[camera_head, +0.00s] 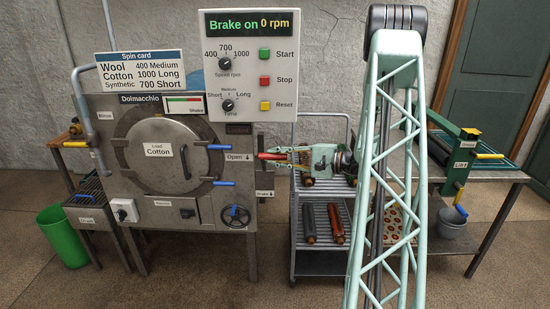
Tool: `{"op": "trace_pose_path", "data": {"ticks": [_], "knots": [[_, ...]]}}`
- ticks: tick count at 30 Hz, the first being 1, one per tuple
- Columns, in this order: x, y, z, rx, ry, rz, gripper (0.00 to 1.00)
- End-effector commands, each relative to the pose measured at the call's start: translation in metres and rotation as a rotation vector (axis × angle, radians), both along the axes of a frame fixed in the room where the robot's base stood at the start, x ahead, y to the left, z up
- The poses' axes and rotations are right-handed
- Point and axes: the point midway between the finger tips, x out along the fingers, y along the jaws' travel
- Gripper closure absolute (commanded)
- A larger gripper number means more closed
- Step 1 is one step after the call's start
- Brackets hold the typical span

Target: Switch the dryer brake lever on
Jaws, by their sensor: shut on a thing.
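The dryer (100,150), marked Dolmacchio, stands at the left with its round door (165,170) closed. A red-handled lever (271,156), seemingly the brake lever, sticks out level from the dryer's right side. My gripper (284,157) reaches in from the right and is shut on this red handle. The fingers partly hide the handle's right end. The display panel (250,62) above reads "Brake on 0 rpm".
Blue door handles (222,147) and a dark handwheel (235,216) lie left of my gripper. A rack (322,262) with rollers stands below it. A side table (485,174) with a green-framed device is at right. A green bin (62,236) stands at far left.

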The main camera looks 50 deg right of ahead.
Motion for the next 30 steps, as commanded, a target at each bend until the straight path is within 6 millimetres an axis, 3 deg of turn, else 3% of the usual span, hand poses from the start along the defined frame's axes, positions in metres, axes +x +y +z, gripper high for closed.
{"op": "trace_pose_path", "data": {"ticks": [2, 3, 7, 20, 30], "knots": [[-0.003, 0.004, -0.007, 0.005, 0.009, 0.007, 1.00], [-0.003, 0.005, -0.007, 0.005, 0.010, 0.008, 0.81], [-0.002, 0.004, -0.006, 0.004, 0.008, 0.006, 0.71], [-0.004, 0.001, -0.003, 0.002, 0.004, 0.004, 0.71], [-0.026, -0.008, 0.001, 0.002, 0.003, 0.002, 0.71]]}}
